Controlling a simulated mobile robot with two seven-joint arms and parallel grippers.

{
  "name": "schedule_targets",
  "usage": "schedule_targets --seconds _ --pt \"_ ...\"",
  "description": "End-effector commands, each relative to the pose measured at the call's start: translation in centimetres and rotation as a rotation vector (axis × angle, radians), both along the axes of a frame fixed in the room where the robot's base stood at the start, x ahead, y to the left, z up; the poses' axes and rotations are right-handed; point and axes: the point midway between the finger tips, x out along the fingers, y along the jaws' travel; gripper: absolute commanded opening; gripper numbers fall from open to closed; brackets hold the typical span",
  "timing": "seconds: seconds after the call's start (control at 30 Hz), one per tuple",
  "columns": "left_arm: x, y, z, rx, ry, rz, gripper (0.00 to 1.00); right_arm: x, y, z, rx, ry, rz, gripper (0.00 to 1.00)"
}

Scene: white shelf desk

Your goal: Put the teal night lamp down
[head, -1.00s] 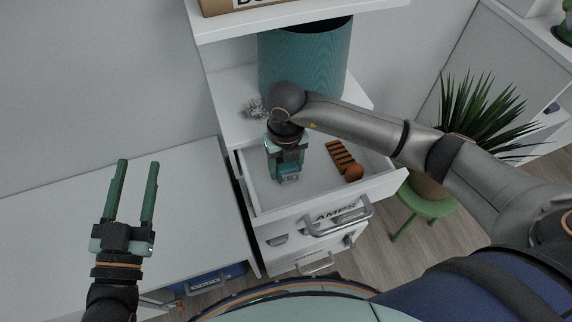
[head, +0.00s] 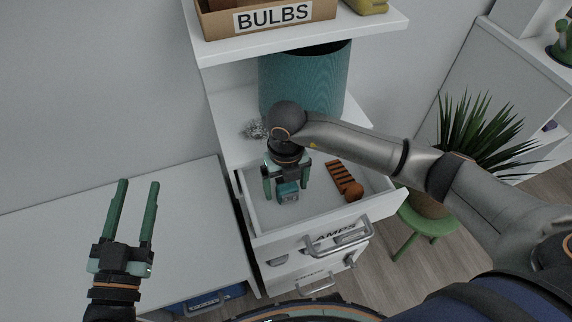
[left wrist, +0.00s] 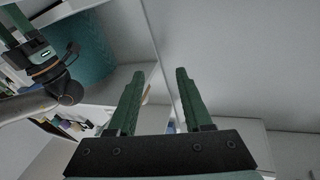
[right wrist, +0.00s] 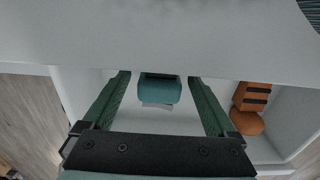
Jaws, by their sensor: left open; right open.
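The teal night lamp (head: 287,191) sits in the open top drawer (head: 322,216), toward its left side. In the right wrist view the lamp (right wrist: 160,89) shows a teal body with a pale part, between the fingers and apart from both. My right gripper (head: 287,188) is open and points down into the drawer around the lamp. It also shows in the right wrist view (right wrist: 160,85). My left gripper (head: 138,185) is open and empty over the white desk top at the left, and shows in the left wrist view (left wrist: 152,78).
An orange slatted item with a rounded end (head: 346,181) lies at the drawer's right side. A teal bin (head: 303,85) and a crumpled silvery thing (head: 255,129) stand on the shelf behind. A BULBS box (head: 268,18) sits above. A plant (head: 475,135) is at right.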

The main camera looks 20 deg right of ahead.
Motion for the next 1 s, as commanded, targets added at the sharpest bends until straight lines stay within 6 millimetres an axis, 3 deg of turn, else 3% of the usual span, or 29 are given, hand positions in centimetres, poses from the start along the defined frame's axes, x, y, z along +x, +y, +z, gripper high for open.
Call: schedule_targets --seconds 0.3,0.5,0.7,1.0 --pt "-0.8 0.3 -8.1 0.002 0.33 0.036 0.5 0.2 0.0 5.9 0.0 -0.005 0.0 0.92" --pt "-2.3 0.4 -12.3 0.003 0.507 0.049 0.5 0.2 0.0 9.2 0.001 -0.005 -0.001 0.92" --pt "-3.5 0.3 -14.7 0.004 0.609 0.055 0.5 0.1 0.0 11.2 0.001 -0.003 0.0 0.92" --pt "-3.8 0.3 -15.4 0.005 0.635 0.055 0.5 0.1 0.0 11.6 0.0 -0.002 -0.001 0.92"
